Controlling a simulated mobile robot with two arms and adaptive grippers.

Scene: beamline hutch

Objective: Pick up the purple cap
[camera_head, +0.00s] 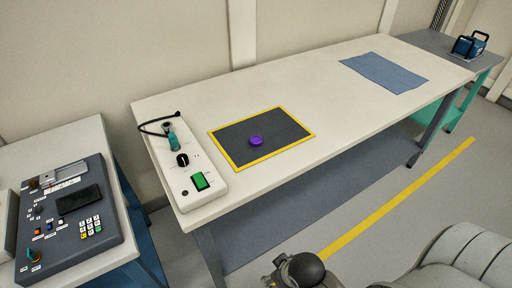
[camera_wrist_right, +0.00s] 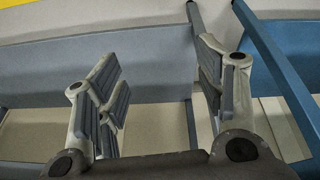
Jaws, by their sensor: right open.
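The purple cap (camera_head: 256,140) lies on a dark mat with a yellow border (camera_head: 233,158) on the long white table. It is a small round piece, and nothing touches it from above. My right gripper shows in the right wrist view (camera_wrist_right: 160,100), its two fingers wide apart and nothing between them. In that view it faces table legs and the space below a table, and the cap is not seen there. In the head view a part of my arm is at the bottom edge, well in front of the table and apart from the cap. My left gripper is in neither view.
A white control box (camera_head: 205,197) with a green switch and a black cable stands left of the mat. A blue cloth (camera_head: 384,72) lies farther right. A dark keypad console (camera_head: 70,222) is on the left table. The white table (camera_head: 310,88) is bare between mat and cloth.

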